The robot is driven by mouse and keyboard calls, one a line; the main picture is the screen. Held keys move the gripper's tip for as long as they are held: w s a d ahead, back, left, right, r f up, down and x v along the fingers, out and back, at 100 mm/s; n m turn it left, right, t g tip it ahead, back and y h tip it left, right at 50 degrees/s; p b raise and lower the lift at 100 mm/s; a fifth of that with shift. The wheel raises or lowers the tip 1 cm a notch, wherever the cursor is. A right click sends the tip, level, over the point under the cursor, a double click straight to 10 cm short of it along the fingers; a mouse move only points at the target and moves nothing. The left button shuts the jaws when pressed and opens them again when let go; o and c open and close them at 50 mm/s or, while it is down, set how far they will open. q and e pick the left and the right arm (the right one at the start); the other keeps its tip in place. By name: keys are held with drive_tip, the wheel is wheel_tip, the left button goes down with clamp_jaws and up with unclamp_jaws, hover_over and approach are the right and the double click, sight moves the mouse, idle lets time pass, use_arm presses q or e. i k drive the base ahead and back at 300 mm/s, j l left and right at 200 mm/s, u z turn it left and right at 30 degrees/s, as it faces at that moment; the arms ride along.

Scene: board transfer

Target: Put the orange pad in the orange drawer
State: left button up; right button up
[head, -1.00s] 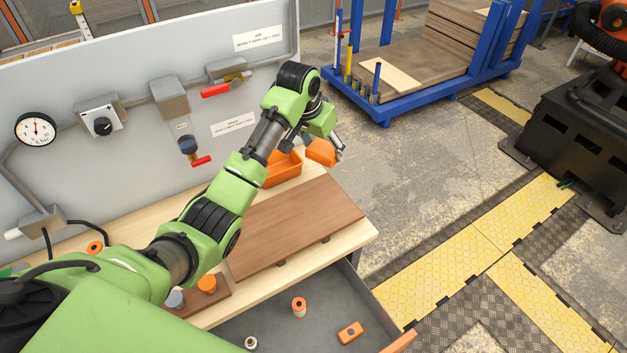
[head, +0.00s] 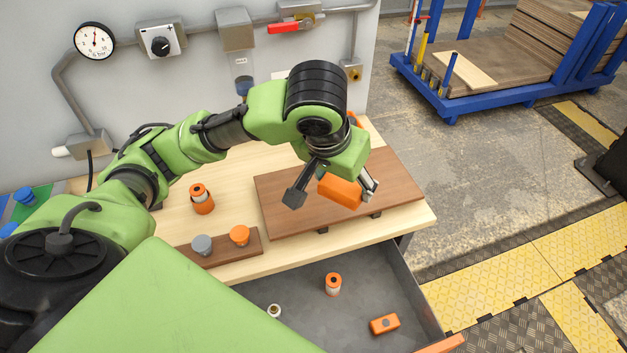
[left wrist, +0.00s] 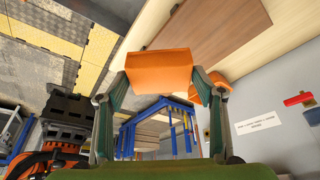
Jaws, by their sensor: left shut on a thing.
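The orange pad (head: 340,192) is a blocky orange piece held in my left gripper (head: 333,193), above the brown board on the bench. The left wrist view shows the pad (left wrist: 160,70) between both fingers of the left gripper (left wrist: 160,92). The orange drawer (head: 445,344) stands open below the bench front, with a grey inside and an orange front edge at the lower right. The gripper is above and behind the drawer. My right gripper is not in view.
In the drawer lie an orange-and-white cylinder (head: 333,286), an orange block (head: 384,324) and a small pale piece (head: 274,311). The brown board (head: 400,180) lies on the bench. A small board with grey and orange knobs (head: 220,250) is left of it. An orange-topped cylinder (head: 201,199) stands behind.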

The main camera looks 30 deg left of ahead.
sight(379, 289)
drive_tip(key=i+l+u, duration=0.1)
drive_tip(key=l+u, duration=0.15)
drive_tip(key=u, duration=0.25)
drive_tip(key=l+u, duration=0.3)
drive_tip(key=u, duration=0.15)
drive_tip(key=l+u, duration=0.3)
drive_tip(key=u, duration=0.2)
drive_tip(key=l, duration=0.4)
drive_tip(key=k+l+u, duration=0.15)
drive_tip(key=l, duration=0.2)
drive_tip(key=k+l, duration=0.1)
drive_tip(key=l, duration=0.3)
drive_tip(key=l+u, duration=0.1)
drive_tip(key=l, duration=0.3)
drive_tip(key=k, duration=0.05)
